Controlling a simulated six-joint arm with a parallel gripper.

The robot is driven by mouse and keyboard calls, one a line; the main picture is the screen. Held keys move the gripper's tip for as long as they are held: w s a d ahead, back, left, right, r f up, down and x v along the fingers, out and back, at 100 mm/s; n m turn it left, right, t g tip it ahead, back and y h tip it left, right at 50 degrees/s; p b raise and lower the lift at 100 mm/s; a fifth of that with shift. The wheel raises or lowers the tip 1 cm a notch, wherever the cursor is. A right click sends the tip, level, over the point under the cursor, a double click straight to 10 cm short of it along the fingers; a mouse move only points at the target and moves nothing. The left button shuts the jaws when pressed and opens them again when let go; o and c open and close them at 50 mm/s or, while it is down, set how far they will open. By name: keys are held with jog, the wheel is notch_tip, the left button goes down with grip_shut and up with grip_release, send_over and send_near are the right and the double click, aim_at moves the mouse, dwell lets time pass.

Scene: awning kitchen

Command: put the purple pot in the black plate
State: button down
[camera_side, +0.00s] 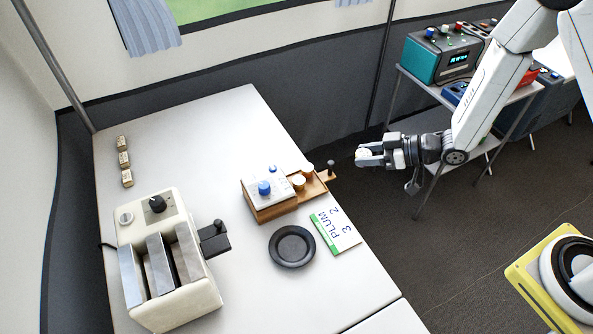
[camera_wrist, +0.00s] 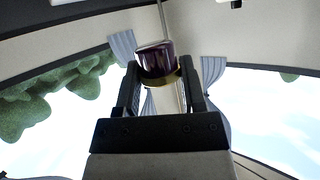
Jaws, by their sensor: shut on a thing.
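My gripper (camera_side: 366,156) is raised in the air to the right of the table in the side view. In the wrist view, my gripper (camera_wrist: 160,85) is shut on the purple pot (camera_wrist: 156,60), a dark glossy purple piece with a gold-coloured band at its lower edge. In the side view the pot's purple surface cannot be made out; only a small pale spot shows between the fingers. The round black plate (camera_side: 273,251) lies flat and empty near the table's right edge, below and left of my gripper.
A wooden box (camera_side: 268,212) with blue knobs and an open drawer holding small cream pieces stands behind the plate. A white card (camera_side: 342,231) reading "PLUM" lies beside the plate. A cream toaster (camera_side: 170,270) stands left. A shelf with a teal device (camera_side: 440,58) stands behind my arm.

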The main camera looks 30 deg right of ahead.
jog(key=s+a+f+n+g+y, duration=0.2)
jog(key=s+n+g, duration=0.1)
jog(key=s, duration=0.2)
jog(key=shift+s+a+f+n+g, duration=0.15)
jog(key=shift+a+f+n+g, duration=0.1)
jog(key=shift+f+n+g, duration=0.05)
jog(key=w+a+f, duration=0.1)
jog(key=w+f, duration=0.1)
jog(key=w, duration=0.1)
jog(key=w+a+f, duration=0.1)
jog(key=w+f, duration=0.2)
jog(key=w, duration=0.1)
jog(key=w+a+f, duration=0.1)
jog(key=w+f, duration=0.1)
jog(key=w, duration=0.2)
jog(key=shift+w+f, duration=0.2)
jog(key=shift+w, duration=0.05)
jog(key=shift+w+a+f, duration=0.15)
jog(key=shift+w+f, duration=0.4)
jog(key=shift+f, duration=0.1)
jog(key=shift+w+a+f, duration=0.15)
jog(key=shift+w+f, duration=0.35)
jog(key=shift+f, duration=1.45)
jog(key=shift+f, duration=0.15)
